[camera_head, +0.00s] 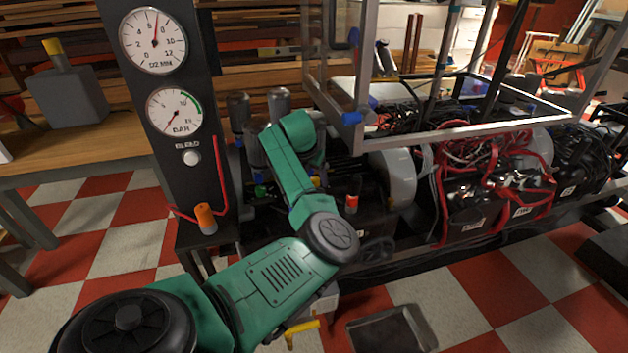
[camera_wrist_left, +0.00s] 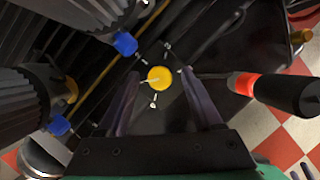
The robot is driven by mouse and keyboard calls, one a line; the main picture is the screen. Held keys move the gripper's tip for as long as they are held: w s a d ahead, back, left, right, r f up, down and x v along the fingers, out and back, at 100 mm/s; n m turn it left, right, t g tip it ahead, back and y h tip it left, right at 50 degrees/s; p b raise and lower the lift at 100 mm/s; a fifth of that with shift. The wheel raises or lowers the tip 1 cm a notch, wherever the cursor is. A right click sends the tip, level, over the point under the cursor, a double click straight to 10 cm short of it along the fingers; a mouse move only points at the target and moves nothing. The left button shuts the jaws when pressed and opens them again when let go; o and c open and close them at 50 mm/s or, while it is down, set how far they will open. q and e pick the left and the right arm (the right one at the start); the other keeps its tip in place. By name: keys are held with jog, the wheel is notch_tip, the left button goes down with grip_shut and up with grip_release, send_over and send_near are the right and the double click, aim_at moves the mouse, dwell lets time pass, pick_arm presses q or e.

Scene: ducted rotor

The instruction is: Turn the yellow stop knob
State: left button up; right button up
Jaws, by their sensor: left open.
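The yellow stop knob (camera_wrist_left: 159,78) is a small round yellow cap on a dark panel, near the middle of the left wrist view. My left gripper (camera_wrist_left: 160,74) is open, with one dark finger to the left of the knob and one to the right. Gaps show between the knob and both fingers; I cannot tell how far the fingertips reach in depth. In the head view my green left arm reaches to the machine, and the knob and the fingers are not clearly visible there. My right gripper is not in view.
Blue caps (camera_wrist_left: 125,43) and ribbed grey cylinders (camera_wrist_left: 88,20) stand left of the knob. A black cylinder with a red band (camera_wrist_left: 245,85) is to the right. A gauge column (camera_head: 160,100) stands left of my arm. A clear framed guard (camera_head: 335,60) overhangs the machine.

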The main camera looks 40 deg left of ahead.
pick_arm(q)
jog(key=shift+c, duration=0.4)
grip_shut()
jog(key=shift+m, duration=0.3)
jog(key=m+h+b, duration=0.1)
jog(key=m+h, duration=0.1)
jog(key=m, duration=0.2)
jog(key=shift+a, duration=0.15)
jog(key=shift+m+h+b, duration=0.3)
jog(key=shift+m+b, duration=0.1)
jog(key=shift+m, duration=0.6)
jog(key=m+h, duration=0.1)
jog(key=m, duration=0.1)
jog(key=shift+a+m, duration=0.15)
jog(key=shift+m, duration=0.15)
jog(key=shift+w+m+g+h+b, duration=0.1)
jog(key=shift+m+g+h+b, duration=0.45)
jog(key=shift+m, duration=0.75)
